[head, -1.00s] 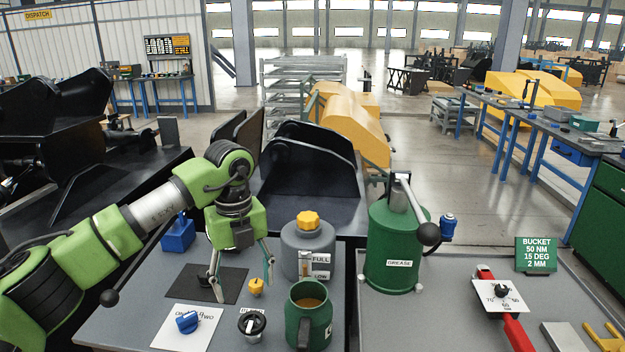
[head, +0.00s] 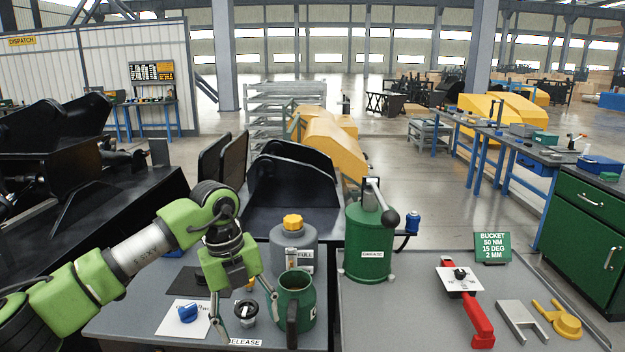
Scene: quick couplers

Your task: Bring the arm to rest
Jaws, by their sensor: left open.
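My left arm comes in from the left, and its green gripper (head: 249,317) hangs pointing down over the near part of the left bench. Its two thin fingers are spread apart with nothing held between them. In the picture they straddle a round black-and-silver knob (head: 243,313). I cannot tell whether they touch it. The right finger shows close to the green mug (head: 298,300). A yellow piece is mostly hidden behind the gripper. My right gripper is not in view.
The grey jug with a yellow cap (head: 293,240) and the green grease pump (head: 367,240) stand behind the mug. A blue knob (head: 187,312) lies on a white card to the left. The right bench holds a red tool (head: 478,320), grey fork, yellow piece and green sign.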

